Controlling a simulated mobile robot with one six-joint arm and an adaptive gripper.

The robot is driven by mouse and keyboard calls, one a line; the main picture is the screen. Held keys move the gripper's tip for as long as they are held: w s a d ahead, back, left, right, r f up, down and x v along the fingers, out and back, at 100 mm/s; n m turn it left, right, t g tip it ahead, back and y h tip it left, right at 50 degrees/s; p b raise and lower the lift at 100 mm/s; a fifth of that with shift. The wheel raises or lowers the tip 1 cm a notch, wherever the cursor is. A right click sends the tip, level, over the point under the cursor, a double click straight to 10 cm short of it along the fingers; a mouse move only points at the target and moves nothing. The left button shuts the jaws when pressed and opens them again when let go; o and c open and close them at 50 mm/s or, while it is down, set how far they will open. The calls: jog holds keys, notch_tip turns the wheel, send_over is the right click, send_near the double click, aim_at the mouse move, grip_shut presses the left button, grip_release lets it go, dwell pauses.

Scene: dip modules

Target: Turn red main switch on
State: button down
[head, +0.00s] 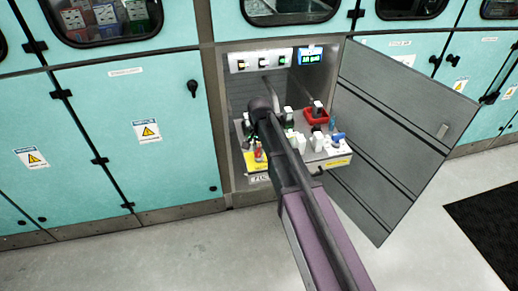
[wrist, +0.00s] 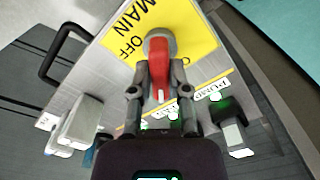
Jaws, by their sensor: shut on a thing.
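The red main switch (wrist: 158,80) sits on a yellow plate (wrist: 113,38) marked MAIN and OFF in the wrist view. The rest of the plate's lettering is partly hidden. The red handle points down the picture, toward my gripper's palm, from a round grey hub. My gripper (wrist: 160,86) is shut on the handle, with one finger on each side. In the head view the yellow plate (head: 253,164) is at the front left corner of the pulled-out shelf, and my arm hides most of my gripper there.
The shelf (head: 318,158) carries several switches, sockets and a red tray (head: 316,117). A dark handle (wrist: 62,50) stands beside the plate. The cabinet door (head: 400,135) hangs open at the right. Floor in front is clear.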

jog(key=n, duration=0.3)
jog(key=shift+n, duration=2.4)
jog(key=c, duration=0.6)
grip_release()
jog(key=shift+m, duration=0.4)
